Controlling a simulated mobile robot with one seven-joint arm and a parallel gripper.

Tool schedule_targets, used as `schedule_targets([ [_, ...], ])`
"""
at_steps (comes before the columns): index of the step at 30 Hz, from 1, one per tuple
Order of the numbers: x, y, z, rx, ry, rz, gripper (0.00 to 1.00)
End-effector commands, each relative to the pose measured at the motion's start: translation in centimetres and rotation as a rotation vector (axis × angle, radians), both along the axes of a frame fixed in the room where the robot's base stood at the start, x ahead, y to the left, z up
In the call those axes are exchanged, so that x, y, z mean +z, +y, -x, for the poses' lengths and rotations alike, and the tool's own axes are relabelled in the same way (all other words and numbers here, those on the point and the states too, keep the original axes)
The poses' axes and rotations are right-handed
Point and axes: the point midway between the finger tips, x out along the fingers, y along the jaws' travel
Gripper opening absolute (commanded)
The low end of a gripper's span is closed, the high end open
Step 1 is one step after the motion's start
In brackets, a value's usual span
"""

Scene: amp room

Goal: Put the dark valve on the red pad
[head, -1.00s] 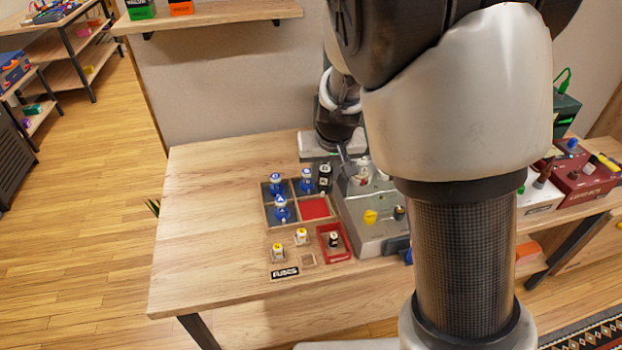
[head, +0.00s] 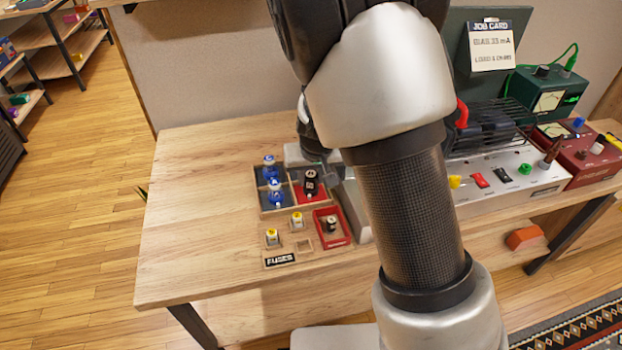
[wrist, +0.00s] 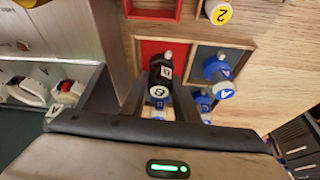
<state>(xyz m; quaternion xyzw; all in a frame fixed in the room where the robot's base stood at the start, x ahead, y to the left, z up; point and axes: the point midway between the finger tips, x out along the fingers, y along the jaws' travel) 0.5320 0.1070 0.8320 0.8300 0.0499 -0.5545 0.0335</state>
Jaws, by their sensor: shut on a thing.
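The dark valve (head: 310,183), black with a white "B" label, is upright between my gripper's fingers. It also shows in the wrist view (wrist: 161,72). My gripper (wrist: 160,98) is shut on it; in the head view my arm hides much of the gripper. The red pad (wrist: 150,47) lines one compartment of the divided tray (head: 261,203). The valve stands over this pad, which shows around it in both views. I cannot tell whether its base touches the pad.
Blue valves (head: 277,196) stand in the neighbouring compartments, close to my fingers. In front are yellow-topped fuses (head: 272,237) and a small red tray (head: 333,240) holding a dark piece. A white amp chassis (head: 500,180) is on the right. The table's left side is clear.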

Motion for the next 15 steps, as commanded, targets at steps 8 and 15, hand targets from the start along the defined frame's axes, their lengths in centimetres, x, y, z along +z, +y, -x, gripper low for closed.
schedule_targets([
  [8, -0.32, 0.01, 0.0, 0.001, 0.0, 0.0, 0.05],
  [15, -0.25, 0.02, 0.01, 0.001, 0.0, 0.0, 0.47],
])
